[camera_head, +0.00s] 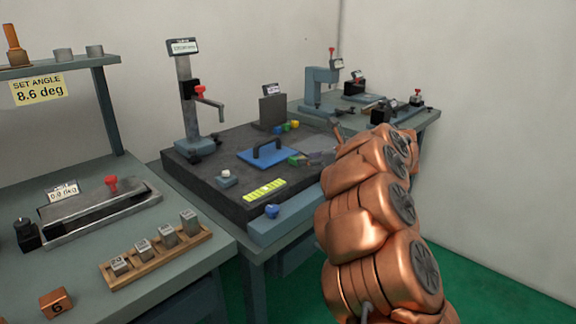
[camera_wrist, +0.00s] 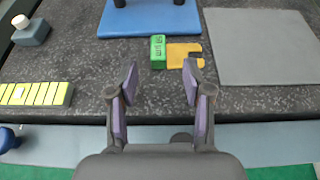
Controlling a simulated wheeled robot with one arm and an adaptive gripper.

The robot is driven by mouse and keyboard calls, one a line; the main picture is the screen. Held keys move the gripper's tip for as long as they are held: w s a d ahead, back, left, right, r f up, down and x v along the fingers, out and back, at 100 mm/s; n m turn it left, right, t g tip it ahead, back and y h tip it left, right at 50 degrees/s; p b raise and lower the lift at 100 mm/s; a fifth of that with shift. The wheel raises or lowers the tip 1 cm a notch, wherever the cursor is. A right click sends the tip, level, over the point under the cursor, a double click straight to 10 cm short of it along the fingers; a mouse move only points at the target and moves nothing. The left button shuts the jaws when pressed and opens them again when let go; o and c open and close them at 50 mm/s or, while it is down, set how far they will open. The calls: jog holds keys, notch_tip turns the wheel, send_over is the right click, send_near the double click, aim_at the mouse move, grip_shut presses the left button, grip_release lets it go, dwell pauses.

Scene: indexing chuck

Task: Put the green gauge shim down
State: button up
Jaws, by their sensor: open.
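The green gauge shim (camera_wrist: 158,51), a small block with dark markings, sits on the dark speckled surface plate (camera_wrist: 85,85) in the wrist view. It also shows in the head view (camera_head: 294,160), just left of my gripper. A yellow-orange notched piece (camera_wrist: 184,54) lies right beside it. My gripper (camera_wrist: 162,74) is open, with a wide gap between its purple-padded fingers. The shim is beyond the fingertips, and neither finger visibly touches it. In the head view my gripper (camera_head: 320,158) is small and partly behind my arm.
A blue plate with a dark handle (camera_head: 268,153) lies left of the shim. A grey flat plate (camera_wrist: 262,48) lies to the right. A yellow marked strip (camera_head: 264,190) and a blue knob (camera_head: 272,211) are near the front edge. A tall gauge stand (camera_head: 186,105) rises at the back left.

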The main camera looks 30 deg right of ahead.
jog(key=shift+r+x, duration=0.15)
jog(key=shift+x, duration=1)
jog(key=shift+r+x, duration=0.15)
jog(key=shift+x, duration=1)
jog(key=shift+a, duration=0.2)
grip_shut()
